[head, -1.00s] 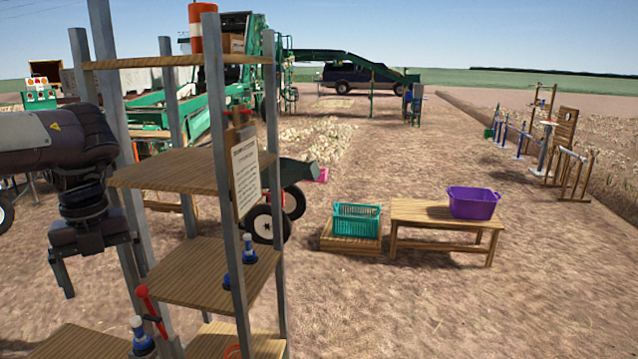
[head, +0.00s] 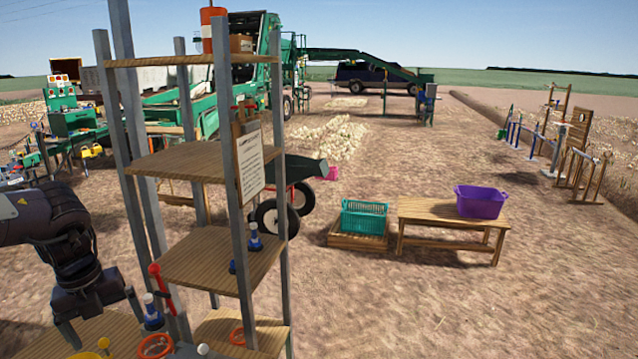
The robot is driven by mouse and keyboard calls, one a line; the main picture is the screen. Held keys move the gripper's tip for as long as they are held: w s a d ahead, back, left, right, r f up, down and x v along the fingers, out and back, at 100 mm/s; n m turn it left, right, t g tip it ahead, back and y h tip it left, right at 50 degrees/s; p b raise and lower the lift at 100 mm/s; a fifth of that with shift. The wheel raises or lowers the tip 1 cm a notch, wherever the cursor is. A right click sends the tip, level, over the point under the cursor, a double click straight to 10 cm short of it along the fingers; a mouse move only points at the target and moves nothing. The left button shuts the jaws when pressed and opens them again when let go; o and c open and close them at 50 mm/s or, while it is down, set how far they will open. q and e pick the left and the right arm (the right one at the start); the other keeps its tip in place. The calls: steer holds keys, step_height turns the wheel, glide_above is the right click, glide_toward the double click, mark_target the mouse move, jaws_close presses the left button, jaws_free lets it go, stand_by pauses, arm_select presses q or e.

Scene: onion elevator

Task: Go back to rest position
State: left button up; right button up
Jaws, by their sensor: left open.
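My left gripper (head: 103,325) is at the lower left of the head view, pointing down. Its two fingers are spread apart, with nothing seen between them. It hangs just left of the shelf rack (head: 205,160), above a low wooden surface (head: 45,338) with small items on it. From this view I cannot tell its exact height above that surface. My right gripper does not show.
The rack's metal posts and shelves stand close to my left arm. A blue-handled tool (head: 255,240) is on its middle shelf. A teal basket (head: 364,217), a wooden bench (head: 440,212) and a purple tub (head: 480,201) stand further back.

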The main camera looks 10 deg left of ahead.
arm_select(q)
steer(key=s+d+f+n+t+h, duration=0.1)
steer(key=s+d+f+n+t, duration=0.15)
steer(key=f, duration=0.65)
steer(key=s+d+f+n+t, duration=0.1)
steer(key=s+d+f+n, duration=0.15)
steer(key=f, duration=0.75)
steer(key=s+d+f+n+t+y, duration=0.25)
steer(key=d+n, duration=0.65)
steer(key=d, duration=0.5)
steer(key=s+d+r+n+g+h, duration=0.1)
steer(key=s+d+r+n+g, duration=0.3)
steer(key=s+d+n, duration=0.55)
step_height(320, 180, down, 35)
steer(key=n+b, duration=0.2)
steer(key=b, duration=0.6)
steer(key=s+a+f+g+b, duration=0.1)
steer(key=s+f+b, duration=0.3)
steer(key=s+f, duration=0.6)
steer(key=s+a+f+g+b, duration=0.1)
steer(key=s+a+f+b, duration=0.1)
steer(key=s+f, duration=0.8)
step_height(320, 180, down, 7)
steer(key=shift+s+a+f+b, duration=0.25)
steer(key=shift+s+b, duration=0.15)
steer(key=shift+b, duration=0.45)
